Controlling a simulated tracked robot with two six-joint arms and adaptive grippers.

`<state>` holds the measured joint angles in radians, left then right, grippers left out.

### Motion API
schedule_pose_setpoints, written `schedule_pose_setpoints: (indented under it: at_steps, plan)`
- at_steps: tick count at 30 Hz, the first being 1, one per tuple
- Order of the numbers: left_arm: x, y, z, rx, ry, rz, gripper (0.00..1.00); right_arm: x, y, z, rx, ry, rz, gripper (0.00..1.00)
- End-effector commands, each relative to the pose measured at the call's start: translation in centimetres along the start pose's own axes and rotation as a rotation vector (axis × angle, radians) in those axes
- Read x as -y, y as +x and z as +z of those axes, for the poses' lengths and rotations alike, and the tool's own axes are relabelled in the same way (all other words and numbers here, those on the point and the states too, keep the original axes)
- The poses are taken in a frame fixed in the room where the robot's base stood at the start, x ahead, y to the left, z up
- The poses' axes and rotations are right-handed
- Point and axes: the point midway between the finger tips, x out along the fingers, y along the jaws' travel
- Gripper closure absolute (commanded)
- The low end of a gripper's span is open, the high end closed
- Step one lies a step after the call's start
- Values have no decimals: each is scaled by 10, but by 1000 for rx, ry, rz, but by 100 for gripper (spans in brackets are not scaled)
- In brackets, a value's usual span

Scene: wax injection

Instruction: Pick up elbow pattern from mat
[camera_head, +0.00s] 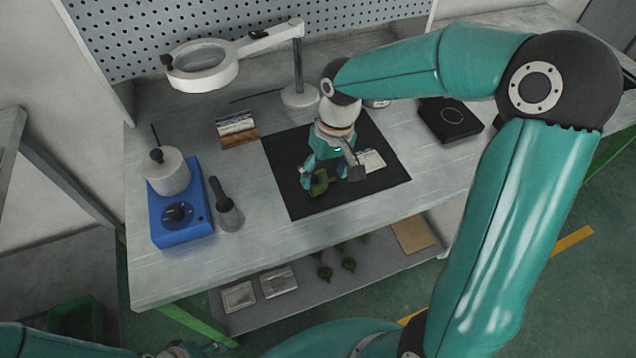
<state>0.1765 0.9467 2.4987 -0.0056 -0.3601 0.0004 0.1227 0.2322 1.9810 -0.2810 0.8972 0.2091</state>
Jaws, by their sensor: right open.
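The elbow pattern (320,183) is a small green piece on the dark mat (297,205), near its front left part. My right gripper (332,180) points down over the mat, with its fingers spread to either side of the pattern. One finger is left of the pattern and the other is to its right. I cannot tell whether either finger touches it. The gripper body hides part of the mat behind. At the bottom left edge only parts of my left arm show; its fingers are not seen.
A ring magnifier lamp (203,67) stands behind. A blue heater unit (181,214) and a dark-handled tool (226,206) are left. A black box (450,121) is right. A lower shelf (310,277) holds several items.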

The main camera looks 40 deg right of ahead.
Motion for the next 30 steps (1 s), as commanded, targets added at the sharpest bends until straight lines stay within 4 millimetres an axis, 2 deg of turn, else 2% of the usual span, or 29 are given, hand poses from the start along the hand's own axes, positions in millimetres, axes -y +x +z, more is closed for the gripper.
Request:
schedule_pose_setpoints:
  at_steps: [10,19,29,30]
  plan:
    - [-1,-3,0,0,0,0,60,-2,44,-2,6,1,0,25]
    - [-1,-3,0,0,0,0,60,-2,49,-2,1,1,-1,25]
    - [-1,-3,0,0,0,0,60,-2,49,-2,1,1,-1,78]
    - [-1,-3,0,0,0,0,60,-2,49,-2,1,1,-1,79]
